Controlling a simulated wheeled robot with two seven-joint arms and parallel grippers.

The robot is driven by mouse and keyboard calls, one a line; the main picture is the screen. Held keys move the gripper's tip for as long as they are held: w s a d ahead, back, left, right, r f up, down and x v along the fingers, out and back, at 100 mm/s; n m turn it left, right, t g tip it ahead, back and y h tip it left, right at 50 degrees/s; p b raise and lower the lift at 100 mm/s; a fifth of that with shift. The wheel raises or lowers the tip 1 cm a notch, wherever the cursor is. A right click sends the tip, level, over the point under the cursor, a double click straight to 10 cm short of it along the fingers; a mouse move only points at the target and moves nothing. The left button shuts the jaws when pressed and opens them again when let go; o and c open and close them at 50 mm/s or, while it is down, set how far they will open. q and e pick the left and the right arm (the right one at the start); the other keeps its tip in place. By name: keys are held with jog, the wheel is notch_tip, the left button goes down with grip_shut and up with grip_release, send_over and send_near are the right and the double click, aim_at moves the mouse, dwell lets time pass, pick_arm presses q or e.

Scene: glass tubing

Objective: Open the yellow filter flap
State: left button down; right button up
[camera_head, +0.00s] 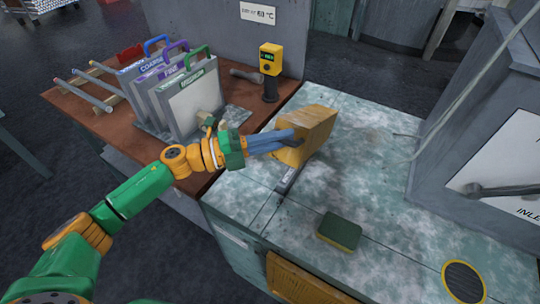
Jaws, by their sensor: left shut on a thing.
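The yellow filter flap (315,122) stands raised on the grey worktop near its back left edge, beside a narrow dark slot (288,180). My left gripper (291,136) reaches in from the left, its dark fingers shut on the flap's left side. The fingers hide part of that edge, and what lies behind the flap is hidden. My right gripper is not in view.
Grey framed panels (185,95) with coloured handles stand in a rack on the brown table at left, beside several rods (95,92). A yellow meter (270,60) stands behind. A green sponge-like block (339,231) lies on the worktop. A grey cabinet (475,130) bounds the right.

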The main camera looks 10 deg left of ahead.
aim_at(289, 115)
pick_arm(q)
jog(key=shift+w+d+r+p, duration=0.15)
jog(key=shift+w+d+r, duration=0.05)
jog(key=shift+w+r, duration=0.45)
jog(key=shift+w+d+r+p, duration=0.25)
jog(key=shift+w+r, duration=0.25)
jog(key=shift+r, duration=0.2)
jog(key=shift+w+d+r+p, duration=0.1)
jog(key=shift+w+d+r, duration=0.1)
jog(key=shift+w+r, duration=0.45)
jog(key=c, duration=0.8)
grip_release()
jog(key=shift+s+a+r, duration=0.1)
jog(key=shift+s, duration=0.1)
jog(key=shift+c, duration=0.2)
jog(key=shift+w, duration=0.15)
